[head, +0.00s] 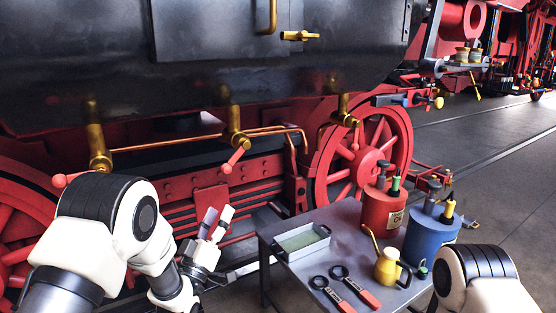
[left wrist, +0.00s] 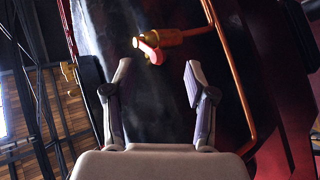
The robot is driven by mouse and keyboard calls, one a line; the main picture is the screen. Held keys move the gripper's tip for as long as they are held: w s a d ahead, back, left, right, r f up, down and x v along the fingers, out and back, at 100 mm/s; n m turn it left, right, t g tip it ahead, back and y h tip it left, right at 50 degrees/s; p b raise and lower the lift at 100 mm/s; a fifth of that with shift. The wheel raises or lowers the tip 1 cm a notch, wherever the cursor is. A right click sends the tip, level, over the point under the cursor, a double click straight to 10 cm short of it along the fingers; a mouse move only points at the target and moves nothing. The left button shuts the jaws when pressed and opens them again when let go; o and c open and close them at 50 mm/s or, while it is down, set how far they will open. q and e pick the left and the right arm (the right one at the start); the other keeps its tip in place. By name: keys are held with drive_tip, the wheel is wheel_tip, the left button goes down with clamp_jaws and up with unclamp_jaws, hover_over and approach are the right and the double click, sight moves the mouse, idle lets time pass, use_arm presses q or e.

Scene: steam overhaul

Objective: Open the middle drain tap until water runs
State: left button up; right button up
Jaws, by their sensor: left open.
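The middle drain tap (head: 235,138) is brass and hangs under the dark boiler side, with a copper pipe running beside it. Its red lever (head: 232,161) slants down to the left. My left gripper (head: 217,222) is open and empty, below the lever and apart from it, with its fingers pointing up. In the left wrist view the tap (left wrist: 178,40) and its red-tipped lever (left wrist: 150,50) show beyond the gap between my open fingers (left wrist: 157,75). The left tap (head: 98,148) and the right tap (head: 343,112) are similar brass taps. My right gripper is out of the picture.
A grey table (head: 350,215) at the lower right holds a metal tray (head: 301,240), a red oil can (head: 383,208), a blue can (head: 430,238), a yellow oiler (head: 388,268) and red-handled wrenches (head: 357,289). Red wheels (head: 365,155) stand behind.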

sight(226, 168)
use_arm(q)
drive_tip(key=w+d+r+m+g+h+p, duration=0.1)
drive_tip(key=w+d+m+g+h+p, duration=0.2)
drive_tip(key=m+g+h+p, duration=0.5)
drive_tip(key=a+r+m+g+y+p, duration=0.2)
drive_tip(key=a+r+m+p, duration=0.2)
drive_tip(key=a+r+p, duration=0.35)
drive_tip(key=x, duration=0.7)
drive_tip(key=shift+w+d+f, duration=0.1)
drive_tip(key=shift+w+d, duration=0.15)
drive_tip(key=shift+w, duration=0.05)
clamp_jaws()
